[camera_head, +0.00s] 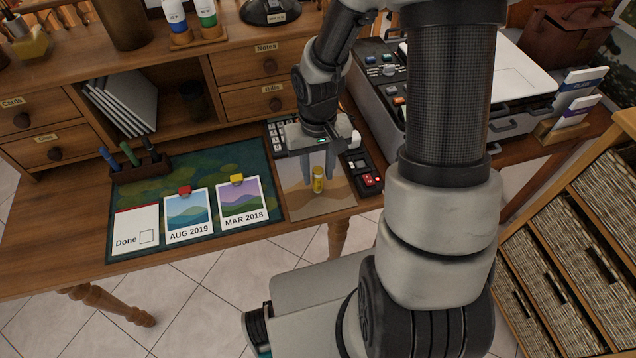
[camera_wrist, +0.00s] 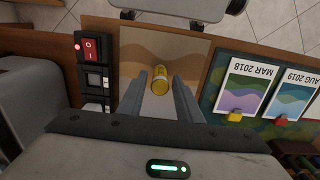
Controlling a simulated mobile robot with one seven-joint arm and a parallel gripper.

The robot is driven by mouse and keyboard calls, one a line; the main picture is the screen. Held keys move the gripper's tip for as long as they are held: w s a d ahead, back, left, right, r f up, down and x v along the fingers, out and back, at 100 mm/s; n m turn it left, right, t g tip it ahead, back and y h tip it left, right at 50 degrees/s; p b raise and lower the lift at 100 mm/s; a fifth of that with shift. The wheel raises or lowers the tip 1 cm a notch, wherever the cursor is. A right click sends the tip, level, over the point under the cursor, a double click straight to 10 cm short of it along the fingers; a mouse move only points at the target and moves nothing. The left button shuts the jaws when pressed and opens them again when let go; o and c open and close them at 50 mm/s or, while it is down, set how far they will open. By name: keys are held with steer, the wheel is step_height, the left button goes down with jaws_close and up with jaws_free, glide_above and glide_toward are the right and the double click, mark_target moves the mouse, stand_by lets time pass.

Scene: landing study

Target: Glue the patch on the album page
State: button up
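A tan sheet with brown wavy bands (camera_head: 305,207), perhaps the album page, lies at the desk's front edge; it also shows in the wrist view (camera_wrist: 185,47). A small yellow cylinder (camera_head: 318,181), perhaps a glue stick, is over this sheet and shows in the wrist view (camera_wrist: 160,80). My gripper (camera_head: 318,174) points down at it, with one finger on each side. In the wrist view the fingers (camera_wrist: 160,92) are apart, with a gap on both sides of the cylinder. I cannot make out a separate patch.
Left of the sheet, a dark green mat (camera_head: 235,158) holds a "MAR 2018" picture card (camera_head: 240,200), an "AUG 2019" card (camera_head: 188,213) and a "Done" card (camera_head: 135,228). A switch box (camera_head: 362,172) stands close on the right. A pen holder (camera_head: 140,168) is at the mat's back left.

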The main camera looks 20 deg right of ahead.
jaws_close()
steer(key=shift+r, duration=0.15)
steer(key=shift+r+p, duration=2.5)
steer(key=shift+r, duration=0.35)
